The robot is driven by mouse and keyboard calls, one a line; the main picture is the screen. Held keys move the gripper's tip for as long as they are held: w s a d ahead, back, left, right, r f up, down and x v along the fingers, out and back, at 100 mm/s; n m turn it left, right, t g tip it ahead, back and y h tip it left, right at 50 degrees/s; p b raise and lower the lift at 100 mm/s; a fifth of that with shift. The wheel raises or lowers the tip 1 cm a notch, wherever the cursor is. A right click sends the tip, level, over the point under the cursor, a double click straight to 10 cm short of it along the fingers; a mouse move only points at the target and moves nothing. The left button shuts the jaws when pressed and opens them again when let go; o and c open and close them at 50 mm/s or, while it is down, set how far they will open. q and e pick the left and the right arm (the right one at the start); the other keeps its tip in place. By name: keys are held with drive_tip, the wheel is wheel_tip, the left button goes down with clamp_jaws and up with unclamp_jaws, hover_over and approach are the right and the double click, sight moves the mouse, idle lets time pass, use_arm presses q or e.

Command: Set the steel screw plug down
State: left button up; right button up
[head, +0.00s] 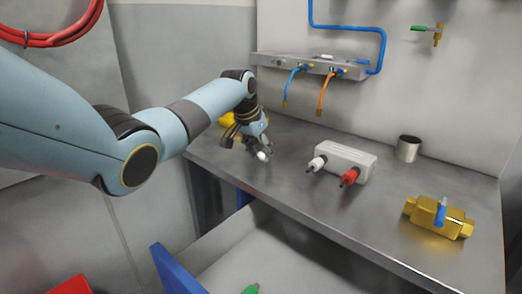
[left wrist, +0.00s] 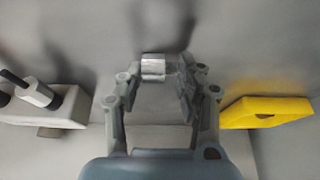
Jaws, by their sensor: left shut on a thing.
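The steel screw plug (left wrist: 153,67) is a small, bright silver cylinder. In the left wrist view it sits between the fingertips of my left gripper (left wrist: 160,78), which is shut on it. In the head view my left gripper (head: 258,147) reaches down low over the steel bench (head: 310,205), near its front edge. The plug shows there as a small pale spot (head: 263,156) at the fingertips. I cannot tell whether it touches the bench. My right gripper is not in view.
A white block (head: 345,160) with a white and a red handle stands right of my gripper. A yellow thing (head: 227,119) lies behind it. A metal cup (head: 407,148) and brass valve (head: 440,217) stand farther right. An open drawer (head: 270,260) is below.

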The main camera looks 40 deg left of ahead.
use_arm(q)
drive_tip(key=shift+f, duration=0.1)
drive_tip(key=o, duration=1.1)
drive_tip(key=shift+o, duration=0.2)
drive_tip(key=v, duration=1.2)
drive_tip(key=shift+p, duration=0.45)
drive_tip(key=shift+w, duration=0.1)
